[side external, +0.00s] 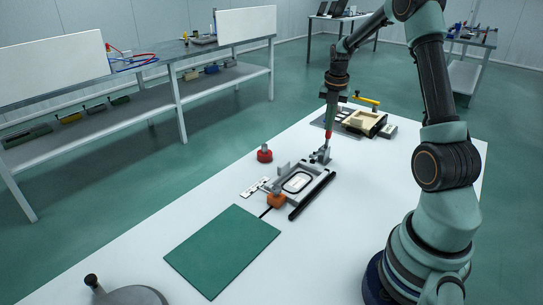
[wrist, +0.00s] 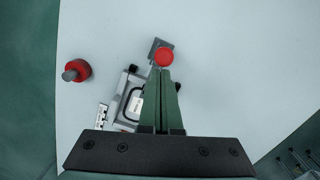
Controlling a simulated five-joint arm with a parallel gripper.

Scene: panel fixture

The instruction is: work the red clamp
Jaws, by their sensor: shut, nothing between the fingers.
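The red clamp's handle (side external: 326,142) stands nearly upright on a grey clamp base (side external: 320,156) at the far right corner of the panel fixture (side external: 297,182). In the wrist view the handle's round red end (wrist: 164,56) shows just beyond my fingertips, with the grey base (wrist: 159,43) partly behind it. My gripper (wrist: 164,73) is shut and empty, its two green fingers together. It also shows in the side view (side external: 330,108), above and close to the handle; I cannot tell whether it touches. The fingers hide part of the fixture in the wrist view.
A red knob with a grey peg (side external: 265,154) stands left of the fixture. An orange piece (side external: 277,200) is at its near end. A green mat (side external: 222,250) lies nearer. A tray with parts (side external: 363,121) stands behind. The white table (side external: 380,190) is clear to the right.

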